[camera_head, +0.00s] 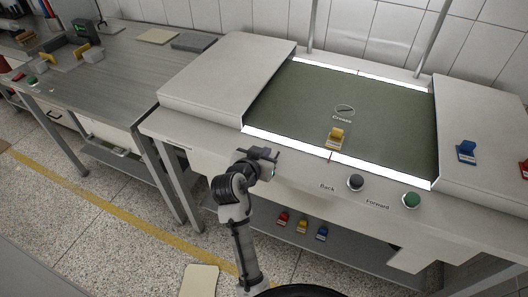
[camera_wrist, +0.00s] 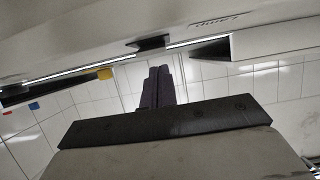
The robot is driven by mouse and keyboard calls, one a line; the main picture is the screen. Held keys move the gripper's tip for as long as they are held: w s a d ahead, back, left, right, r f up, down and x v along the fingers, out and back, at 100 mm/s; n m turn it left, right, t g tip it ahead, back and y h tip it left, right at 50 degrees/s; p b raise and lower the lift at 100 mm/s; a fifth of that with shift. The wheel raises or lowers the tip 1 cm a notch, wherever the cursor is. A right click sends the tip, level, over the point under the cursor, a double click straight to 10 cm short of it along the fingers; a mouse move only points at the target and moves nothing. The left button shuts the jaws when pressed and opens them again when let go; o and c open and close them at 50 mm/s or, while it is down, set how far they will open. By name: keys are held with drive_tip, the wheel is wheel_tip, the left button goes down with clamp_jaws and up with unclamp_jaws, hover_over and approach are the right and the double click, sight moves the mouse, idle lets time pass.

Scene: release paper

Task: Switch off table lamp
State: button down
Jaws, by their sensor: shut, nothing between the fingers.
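The lit lamp shows as bright white strips along the green work surface, with the near strip (camera_head: 335,157) and far strip (camera_head: 360,70) both glowing in the head view. In the wrist view a bright strip (camera_wrist: 75,76) also shows. A mirrored or upside-down "Lamp" label (camera_wrist: 215,20) is on the pale panel, and a small black part (camera_wrist: 150,43) sits left of it; I cannot tell if it is the switch. My gripper (camera_head: 262,154) is at the table's near edge, left of the buttons. Its dark fingers (camera_wrist: 160,75) are together and empty. No lamp switch is clearly visible in the head view.
A yellow clip (camera_head: 335,138) stands on the green surface (camera_head: 385,115). A blue clip (camera_head: 466,152) is at right. A metal workbench (camera_head: 120,75) stands left.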

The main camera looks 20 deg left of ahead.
drive_tip(key=shift+s+f, duration=0.1)
drive_tip(key=shift+f, duration=0.35)
